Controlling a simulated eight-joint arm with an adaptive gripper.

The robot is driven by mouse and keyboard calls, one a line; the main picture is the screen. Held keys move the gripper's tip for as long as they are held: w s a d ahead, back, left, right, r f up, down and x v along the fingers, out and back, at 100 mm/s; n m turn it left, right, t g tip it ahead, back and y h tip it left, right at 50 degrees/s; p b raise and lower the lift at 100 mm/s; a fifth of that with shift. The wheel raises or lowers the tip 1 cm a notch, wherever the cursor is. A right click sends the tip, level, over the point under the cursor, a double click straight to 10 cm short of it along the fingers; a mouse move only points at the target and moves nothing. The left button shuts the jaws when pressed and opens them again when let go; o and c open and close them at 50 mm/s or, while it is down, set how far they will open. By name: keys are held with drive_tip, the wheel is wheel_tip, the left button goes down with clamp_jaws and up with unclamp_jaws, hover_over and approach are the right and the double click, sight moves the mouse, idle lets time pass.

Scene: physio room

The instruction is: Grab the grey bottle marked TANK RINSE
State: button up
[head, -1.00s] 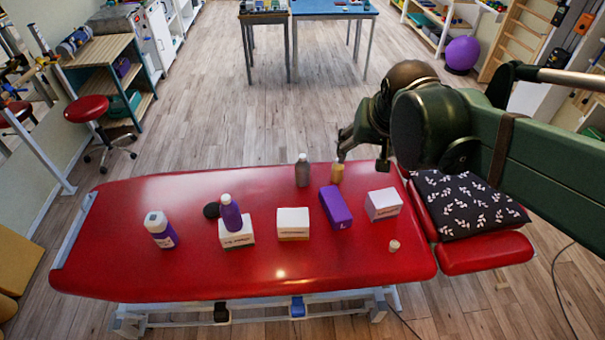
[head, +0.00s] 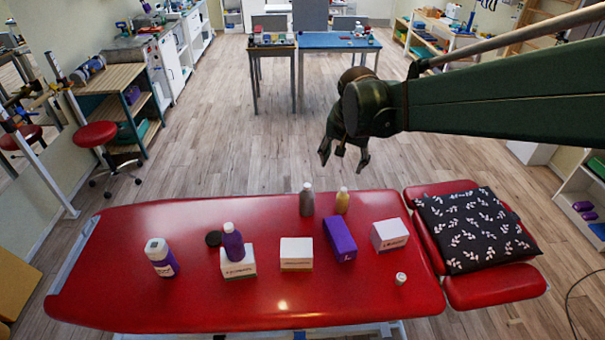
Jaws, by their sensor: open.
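A grey bottle (head: 306,200) stands upright at the far edge of the red treatment table (head: 200,300); its marking is too small to read. A yellowish bottle (head: 342,201) stands just right of it. My gripper (head: 344,160) is open and empty. It hangs with its fingers pointing down, above and beyond the far edge of the table, a little right of the grey bottle in the picture and apart from it.
A purple box (head: 339,238) and white boxes (head: 296,253) (head: 389,235) stand nearer. A purple bottle (head: 232,241) stands on another white box (head: 238,265). A white-and-purple bottle (head: 160,258), a dark disc (head: 213,239) and a small jar (head: 401,279) are also there. A patterned pillow (head: 477,229) lies right.

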sight(307, 186)
drive_tip(key=w+a+f+m+g, duration=0.1)
drive_tip(key=w+a+f, duration=0.2)
drive_tip(key=w+f, duration=0.4)
drive_tip(key=w+a+f+m+g+b, duration=0.1)
drive_tip(key=w+a+f+m, duration=0.1)
drive_tip(key=w+f, duration=0.5)
drive_tip(key=w+a+f+m+h+b, duration=0.1)
drive_tip(key=w+f, duration=0.6)
drive_tip(key=f, duration=0.7)
drive_tip(key=shift+w+a+f+m+g, duration=0.2)
drive_tip(key=shift+a+m, duration=0.1)
drive_tip(key=shift+a, duration=0.4)
drive_tip(key=shift+w+a+f+m+g, duration=0.2)
drive_tip(key=shift+a+m, duration=0.1)
drive_tip(key=shift+a, duration=0.4)
drive_tip(key=shift+a+f, duration=0.1)
drive_tip(key=shift+f, duration=0.2)
drive_tip(key=shift+w+d+f+b, duration=0.1)
drive_tip(key=shift+f+b, duration=0.05)
drive_tip(key=shift+f, duration=0.5)
drive_tip(key=shift+w+d+f+b, duration=0.1)
drive_tip(key=shift+f+b, duration=0.05)
drive_tip(key=shift+f, duration=0.45)
drive_tip(key=shift+f, duration=0.15)
drive_tip(key=shift+w+d+f, duration=0.15)
drive_tip(key=shift+f, duration=1.1)
drive_tip(key=shift+w+d+f, duration=0.15)
drive_tip(key=shift+f, duration=1.05)
